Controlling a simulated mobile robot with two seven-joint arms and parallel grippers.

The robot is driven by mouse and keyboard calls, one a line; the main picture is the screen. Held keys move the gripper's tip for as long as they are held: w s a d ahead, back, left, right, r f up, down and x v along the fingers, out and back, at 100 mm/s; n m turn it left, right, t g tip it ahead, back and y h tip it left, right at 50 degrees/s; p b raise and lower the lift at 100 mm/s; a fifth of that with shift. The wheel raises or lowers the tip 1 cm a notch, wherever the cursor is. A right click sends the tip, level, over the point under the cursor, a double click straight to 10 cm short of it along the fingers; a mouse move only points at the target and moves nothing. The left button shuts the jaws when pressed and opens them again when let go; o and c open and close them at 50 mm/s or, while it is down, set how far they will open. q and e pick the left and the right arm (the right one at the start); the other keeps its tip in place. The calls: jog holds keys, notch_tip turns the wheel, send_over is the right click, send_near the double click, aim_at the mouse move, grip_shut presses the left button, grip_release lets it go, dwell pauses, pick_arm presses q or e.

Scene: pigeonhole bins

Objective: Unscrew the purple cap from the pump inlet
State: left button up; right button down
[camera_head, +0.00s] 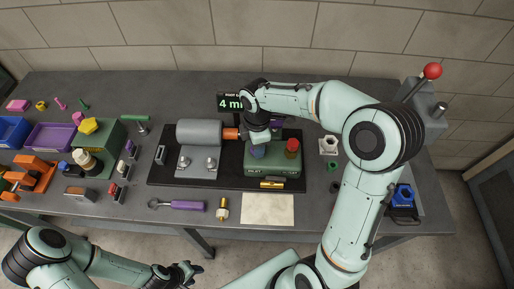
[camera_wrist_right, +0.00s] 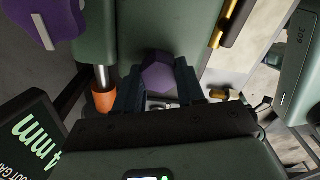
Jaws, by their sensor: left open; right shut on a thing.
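The pump is a green box (camera_head: 272,165) on a black base in the head view, with a red cap (camera_head: 292,147) at its upper right. The purple cap (camera_head: 257,151) shows at the pump's upper left, just below my right gripper (camera_head: 257,138). In the right wrist view the purple cap (camera_wrist_right: 157,74) is faceted and sits between the fingers of the right gripper (camera_wrist_right: 158,92), which is shut on it. The cap's thread and lower edge are hidden. My left gripper (camera_head: 187,273) is open and empty, low in the head view, in front of the bench and well away from the pump.
A grey motor (camera_head: 199,132) and orange coupling (camera_head: 231,133) stand left of the pump. A gold cylinder (camera_head: 272,184) lies at the pump's front. A purple-handled tool (camera_head: 187,205) and a pale sheet (camera_head: 268,208) lie near the front edge. A display (camera_head: 229,103) stands behind.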

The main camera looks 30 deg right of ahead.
jog(key=shift+r, duration=1.1)
jog(key=shift+r, duration=1.9)
